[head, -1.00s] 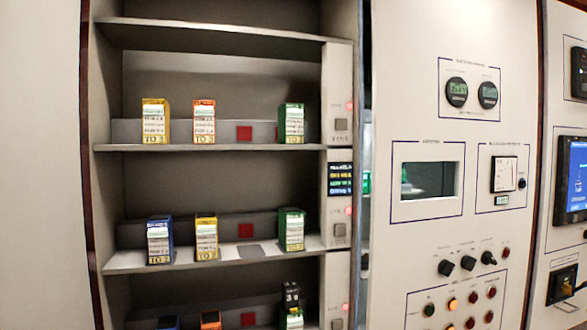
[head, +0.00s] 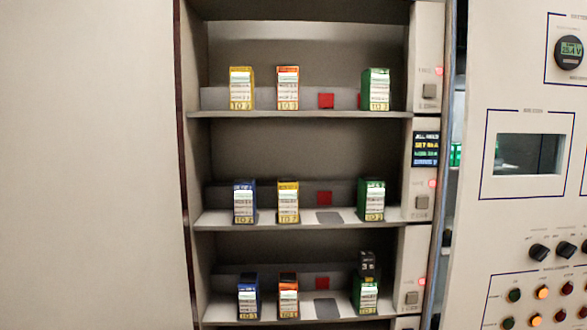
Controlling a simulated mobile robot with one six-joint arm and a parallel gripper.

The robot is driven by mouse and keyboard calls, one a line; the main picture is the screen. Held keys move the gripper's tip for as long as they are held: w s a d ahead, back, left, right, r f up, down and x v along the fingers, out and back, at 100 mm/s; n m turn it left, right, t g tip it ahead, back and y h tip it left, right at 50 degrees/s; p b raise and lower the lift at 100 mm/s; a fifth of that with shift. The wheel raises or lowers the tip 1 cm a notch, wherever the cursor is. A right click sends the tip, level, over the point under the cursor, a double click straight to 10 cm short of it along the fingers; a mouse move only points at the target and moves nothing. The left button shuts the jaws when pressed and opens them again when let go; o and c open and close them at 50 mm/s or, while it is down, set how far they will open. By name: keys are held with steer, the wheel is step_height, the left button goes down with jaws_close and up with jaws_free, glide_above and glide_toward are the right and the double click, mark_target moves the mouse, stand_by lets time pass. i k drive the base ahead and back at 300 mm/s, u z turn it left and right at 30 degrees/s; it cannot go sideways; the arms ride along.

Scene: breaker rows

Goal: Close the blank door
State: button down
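A plain pale panel (head: 90,165) with no instruments fills the left of the head view and fits the name blank door. No handle or hinge shows on it, and its outer edges are out of frame. I cannot tell whether it stands open or shut. Beside it is an open cabinet bay with breaker shelves (head: 300,115). My gripper is not in view.
Yellow (head: 241,88), orange, green and blue breakers stand in rows on the shelves. At the right, an instrument panel (head: 510,85) with a window and knobs stands beside a narrow dark gap (head: 459,60). A small display (head: 426,148) is on the bay's right post.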

mark_target(92, 233)
steer(key=u, duration=0.4)
steer(key=k, duration=0.65)
steer(key=u, duration=0.85)
